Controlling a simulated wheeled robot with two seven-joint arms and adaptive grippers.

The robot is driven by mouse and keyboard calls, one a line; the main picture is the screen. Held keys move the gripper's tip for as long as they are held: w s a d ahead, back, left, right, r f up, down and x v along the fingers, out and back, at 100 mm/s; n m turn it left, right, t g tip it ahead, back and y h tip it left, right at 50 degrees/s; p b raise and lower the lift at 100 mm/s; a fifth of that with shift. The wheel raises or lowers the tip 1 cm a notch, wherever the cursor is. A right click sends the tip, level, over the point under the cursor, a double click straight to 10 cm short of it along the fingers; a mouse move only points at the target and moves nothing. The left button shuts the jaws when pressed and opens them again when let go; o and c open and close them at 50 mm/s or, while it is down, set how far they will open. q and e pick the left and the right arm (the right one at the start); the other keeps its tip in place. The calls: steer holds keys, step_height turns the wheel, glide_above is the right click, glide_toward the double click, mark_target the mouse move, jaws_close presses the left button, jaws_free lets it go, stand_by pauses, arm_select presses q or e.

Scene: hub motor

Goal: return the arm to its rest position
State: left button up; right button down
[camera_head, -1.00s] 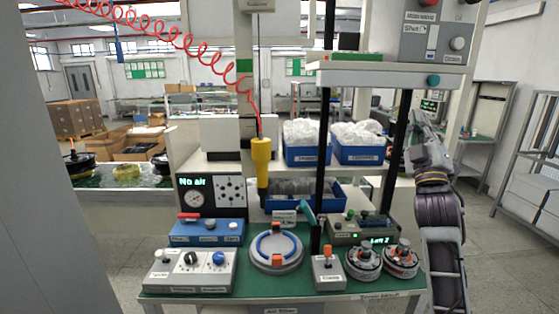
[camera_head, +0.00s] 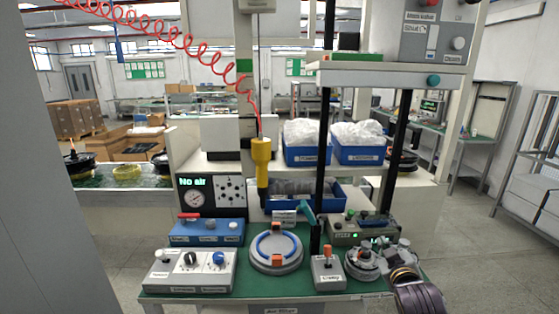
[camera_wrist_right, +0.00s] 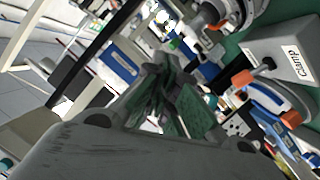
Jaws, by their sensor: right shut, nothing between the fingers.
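My right arm comes in at the lower right corner. Its right gripper (camera_head: 392,250) is above or in front of the bench's right front corner and partly hides the right-hand motor part there. In the right wrist view the fingers (camera_wrist_right: 165,95) are shut with nothing between them. A hub motor part (camera_head: 362,264) sits left of the gripper; I cannot tell whether they touch. My left gripper is not in view.
The green-topped bench holds a clamp box (camera_head: 328,272), a round fixture (camera_head: 276,250), a control box (camera_head: 190,271) and a blue box (camera_head: 206,232). A yellow driver (camera_head: 261,165) hangs on a red hose. Floor at the right is free.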

steer(key=s+a+f+m+g+y, duration=0.1)
steer(key=s+a+f+g, duration=0.25)
steer(key=s+f, duration=0.5)
steer(key=s+a+f+g+y, duration=0.15)
steer(key=s+f+g, duration=0.25)
steer(key=s+f, duration=0.45)
steer(key=s+a+f+m+g, duration=0.1)
steer(key=s+a+f+g, duration=0.25)
steer(key=s+f, duration=0.45)
steer(key=s+d+f+g, duration=0.1)
steer(key=s+f, duration=0.1)
steer(key=f, duration=1.3)
steer(key=s+d+f+g, duration=0.1)
steer(key=s+f, duration=0.2)
steer(key=f, duration=1.3)
steer(key=s+d+f, duration=0.2)
steer(key=s+f, duration=0.7)
steer(key=s, duration=0.1)
steer(key=s+d+f, duration=0.3)
steer(key=s+f, duration=0.7)
steer(key=s, duration=0.1)
steer(key=shift+d+f+n+g, duration=0.2)
steer(key=shift+d+n+g, duration=0.1)
steer(key=shift+g, duration=0.1)
